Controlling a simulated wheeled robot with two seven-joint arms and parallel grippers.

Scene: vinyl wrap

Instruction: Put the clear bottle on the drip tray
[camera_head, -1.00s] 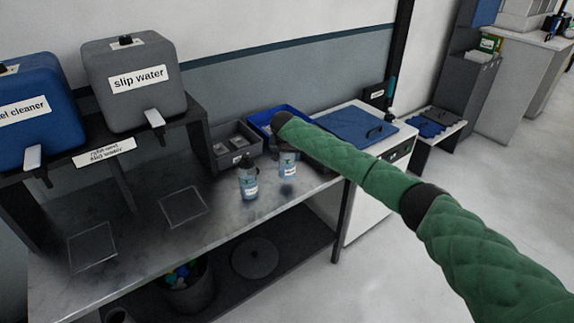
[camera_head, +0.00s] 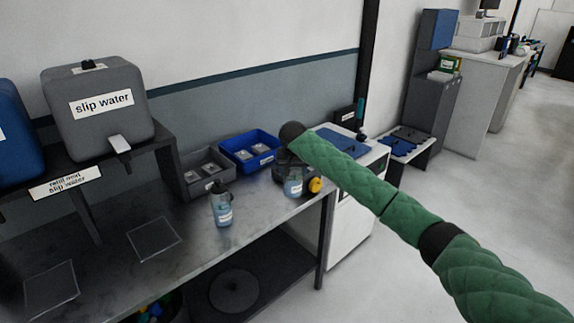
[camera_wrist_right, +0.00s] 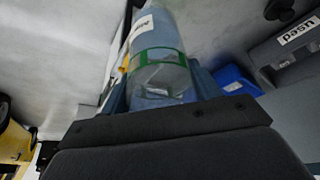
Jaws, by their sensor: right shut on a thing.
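My right gripper (camera_head: 284,170) shows partly, dark, at the end of the green-sleeved arm. It is shut on a clear bottle (camera_head: 293,186) with a white label, near the bench's right end. In the right wrist view the bottle (camera_wrist_right: 160,60), with a green band, sits between the fingers (camera_wrist_right: 160,88). A second, similar bottle (camera_head: 221,207) with a dark top stands upright on the bench to the left. Two flat square outlines, likely drip trays, lie on the bench: one (camera_head: 153,239) below the slip water tank, one (camera_head: 50,290) further left. My left gripper is not visible.
A grey slip water tank (camera_head: 97,105) with a tap sits on a dark shelf, a blue tank (camera_head: 15,140) beside it. Grey bins (camera_head: 190,188) and a blue bin (camera_head: 233,144) stand at the bench's back. Metal bench (camera_head: 185,262) is clear around the squares.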

